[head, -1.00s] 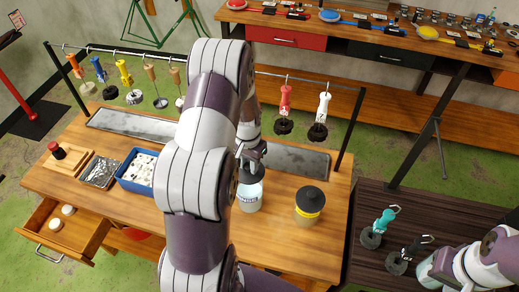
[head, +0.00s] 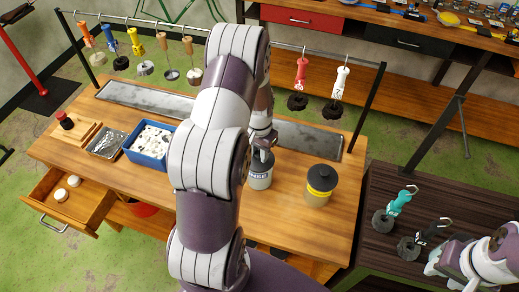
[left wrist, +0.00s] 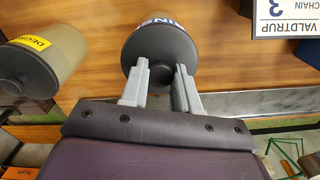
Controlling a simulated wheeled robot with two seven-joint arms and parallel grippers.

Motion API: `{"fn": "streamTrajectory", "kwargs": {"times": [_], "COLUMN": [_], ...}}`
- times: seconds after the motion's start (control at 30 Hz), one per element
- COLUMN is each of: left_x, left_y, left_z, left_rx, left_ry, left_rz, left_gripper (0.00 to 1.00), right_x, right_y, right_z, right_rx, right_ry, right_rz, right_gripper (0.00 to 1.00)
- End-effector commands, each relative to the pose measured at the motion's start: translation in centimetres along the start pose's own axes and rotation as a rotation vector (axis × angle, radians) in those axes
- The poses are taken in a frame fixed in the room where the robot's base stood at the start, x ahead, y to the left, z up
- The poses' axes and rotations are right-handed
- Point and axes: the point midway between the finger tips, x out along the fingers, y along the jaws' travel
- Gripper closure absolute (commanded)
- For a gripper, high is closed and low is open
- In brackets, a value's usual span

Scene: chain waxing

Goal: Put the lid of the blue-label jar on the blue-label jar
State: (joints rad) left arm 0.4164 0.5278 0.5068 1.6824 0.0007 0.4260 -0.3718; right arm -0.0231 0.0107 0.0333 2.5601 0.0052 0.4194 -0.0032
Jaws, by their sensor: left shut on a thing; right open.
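The blue-label jar (head: 260,177) stands on the wooden bench, right of my left forearm; its label shows in the left wrist view (left wrist: 158,19). Its dark round lid (left wrist: 160,45) is at the jar's mouth, roughly centred over it. I cannot tell whether it is fully seated. My left gripper (left wrist: 161,68) is shut on the lid, its two grey fingers at the lid's top. In the head view the arm partly hides the lid. My right gripper (head: 440,264) is at the lower right, away from the jar, open; its fingers are hard to make out.
A yellow-label jar (head: 319,193) with a dark lid stands right of the blue-label jar. A blue tray (head: 148,160) of white pieces and a metal tray (head: 105,142) lie to the left. Tools hang from a rail (head: 300,49) behind. A drawer (head: 68,199) is open at the left front.

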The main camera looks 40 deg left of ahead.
Motion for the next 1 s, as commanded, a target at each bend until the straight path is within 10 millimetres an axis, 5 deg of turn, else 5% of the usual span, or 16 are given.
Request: {"fn": "streamTrajectory", "kwargs": {"times": [0.3,0.33,0.4,0.77,1.0], "left_x": [-0.1,-0.1,-0.1,-0.6,-6.3], "left_y": [0.0,0.0,0.0,-0.1,-0.1], "left_z": [-0.1,-0.1,-0.1,-0.1,-0.2], "left_rx": [0.000,0.000,0.000,0.000,0.000], "left_ry": [0.002,0.002,0.002,0.005,0.010], "left_rz": [-0.001,-0.001,-0.001,-0.002,-0.004], "left_gripper": [0.99,0.63,0.41,0.40,0.40], "right_x": [0.0,0.0,0.0,0.3,2.6], "right_y": [0.0,0.0,0.0,0.0,0.0], "right_z": [0.0,0.0,0.0,0.0,0.3], "right_rx": [0.000,0.000,0.000,0.000,0.000], "right_ry": [0.000,0.000,0.000,0.000,0.000], "right_rz": [0.000,0.000,0.000,0.000,0.000], "right_gripper": [0.57,0.57,0.57,0.57,0.57]}}
